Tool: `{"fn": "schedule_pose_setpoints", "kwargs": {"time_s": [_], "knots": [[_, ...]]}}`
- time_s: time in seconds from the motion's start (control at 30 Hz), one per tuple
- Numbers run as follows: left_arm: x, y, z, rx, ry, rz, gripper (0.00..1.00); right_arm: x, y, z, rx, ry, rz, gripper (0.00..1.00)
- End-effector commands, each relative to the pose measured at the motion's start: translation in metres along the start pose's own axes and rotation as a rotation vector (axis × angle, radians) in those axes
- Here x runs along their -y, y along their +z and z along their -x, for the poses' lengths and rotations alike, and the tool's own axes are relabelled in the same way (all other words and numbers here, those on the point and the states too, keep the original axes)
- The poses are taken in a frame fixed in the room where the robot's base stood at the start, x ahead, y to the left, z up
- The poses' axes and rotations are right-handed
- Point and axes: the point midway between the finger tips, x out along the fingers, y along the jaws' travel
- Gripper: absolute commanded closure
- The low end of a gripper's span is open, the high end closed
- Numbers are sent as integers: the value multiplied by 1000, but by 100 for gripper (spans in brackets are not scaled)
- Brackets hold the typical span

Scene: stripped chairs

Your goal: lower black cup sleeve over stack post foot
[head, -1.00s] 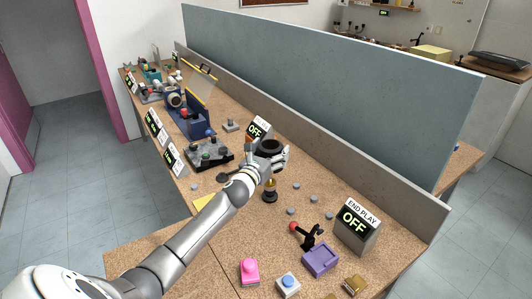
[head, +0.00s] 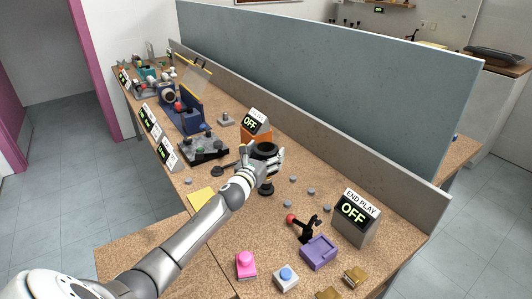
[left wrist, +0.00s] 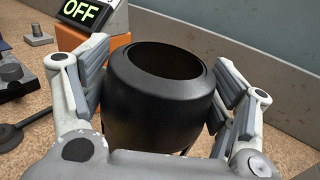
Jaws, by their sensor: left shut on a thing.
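The black cup sleeve (head: 264,147) is held upright, open end up, in my left gripper (head: 262,157). In the left wrist view the sleeve (left wrist: 157,105) fills the middle, with a padded finger of the left gripper (left wrist: 158,92) on each side of it. The dark round foot of the stack post (head: 266,189) stands on the table just below the sleeve. The post's upper part is hidden by the sleeve and fingers. I cannot tell whether the sleeve touches the foot. My right gripper is in neither view.
An orange box with an OFF sign (head: 256,126) stands close behind the sleeve. A black tray with knobs (head: 203,149) is to the left. Small grey discs (head: 311,191), a red-knobbed lever (head: 304,227) and a purple block (head: 319,252) lie to the right and front.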

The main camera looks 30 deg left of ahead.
Motion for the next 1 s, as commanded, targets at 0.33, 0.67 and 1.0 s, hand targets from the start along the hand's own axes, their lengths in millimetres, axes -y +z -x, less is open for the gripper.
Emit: {"fn": "schedule_pose_setpoints", "kwargs": {"time_s": [0.33,0.67,1.0], "knots": [[0,-28,0,0,0,0,43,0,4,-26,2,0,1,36],[0,-51,0,0,-1,0,43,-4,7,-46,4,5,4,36],[0,-71,0,0,-1,-1,43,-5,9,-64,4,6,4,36]]}}
